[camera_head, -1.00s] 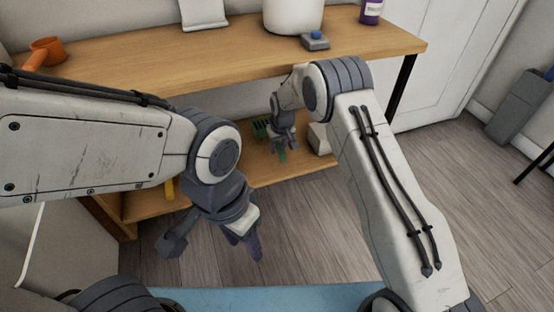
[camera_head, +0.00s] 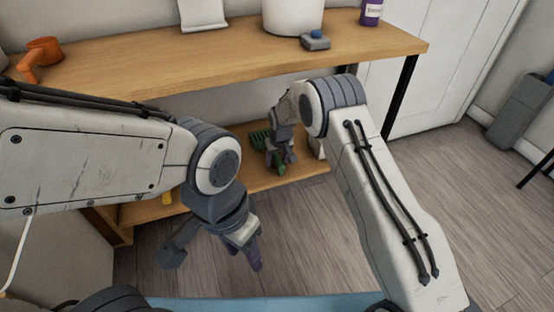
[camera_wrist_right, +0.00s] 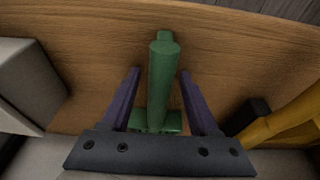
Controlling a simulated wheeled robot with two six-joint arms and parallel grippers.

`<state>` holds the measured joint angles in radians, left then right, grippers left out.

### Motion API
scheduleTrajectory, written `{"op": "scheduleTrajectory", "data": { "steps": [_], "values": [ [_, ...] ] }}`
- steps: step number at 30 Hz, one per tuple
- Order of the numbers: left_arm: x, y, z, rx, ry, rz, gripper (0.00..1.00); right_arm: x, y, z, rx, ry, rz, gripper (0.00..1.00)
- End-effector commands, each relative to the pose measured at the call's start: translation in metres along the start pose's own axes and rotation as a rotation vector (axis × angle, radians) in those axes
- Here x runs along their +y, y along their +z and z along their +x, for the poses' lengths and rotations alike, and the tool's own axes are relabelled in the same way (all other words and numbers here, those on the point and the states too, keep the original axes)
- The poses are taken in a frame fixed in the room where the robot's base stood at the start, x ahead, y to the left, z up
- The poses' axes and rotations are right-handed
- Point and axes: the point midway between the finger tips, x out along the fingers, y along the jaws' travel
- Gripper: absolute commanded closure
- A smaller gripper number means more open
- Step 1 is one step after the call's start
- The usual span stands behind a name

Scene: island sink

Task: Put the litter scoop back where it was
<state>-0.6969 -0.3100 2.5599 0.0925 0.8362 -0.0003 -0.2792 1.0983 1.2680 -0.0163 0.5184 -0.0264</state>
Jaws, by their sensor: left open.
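The green litter scoop (camera_head: 260,138) lies on the lower wooden shelf, partly hidden by my right gripper. In the right wrist view its green handle (camera_wrist_right: 163,80) runs between the two purple fingers of my right gripper (camera_wrist_right: 160,74). The fingers are apart with a gap on each side of the handle, so the gripper is open around or just above it; I cannot tell the exact height. In the head view my right gripper (camera_head: 280,160) is over the shelf. My left gripper (camera_head: 213,257) is wide open and empty above the floor, in front of the shelf.
A white box (camera_head: 318,147) stands right of the scoop on the lower shelf. A yellow object (camera_wrist_right: 283,120) is on its other side. The upper board (camera_head: 200,75) overhangs the shelf, carrying an orange scoop-like cup (camera_head: 40,55), a white container (camera_head: 292,15) and a purple bottle (camera_head: 371,12).

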Motion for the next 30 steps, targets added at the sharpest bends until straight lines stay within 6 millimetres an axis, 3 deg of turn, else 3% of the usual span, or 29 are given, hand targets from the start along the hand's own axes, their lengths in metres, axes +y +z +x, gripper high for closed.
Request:
{"op": "scheduleTrajectory", "data": {
  "steps": [8,16,30],
  "values": [
    [0.0,0.0,-0.003,0.0,0.0,0.0,0.5,0.0,-0.002,-0.006,0.001,0.0,0.0,0.39],
    [0.002,-0.002,-0.032,0.0,0.0,0.0,0.5,0.0,-0.004,-0.061,0.003,0.0,0.0,0.39],
    [0.004,-0.003,-0.054,0.0,0.0,0.0,0.5,-0.006,0.081,-0.077,-0.003,0.0,0.0,0.39]
  ]
}}
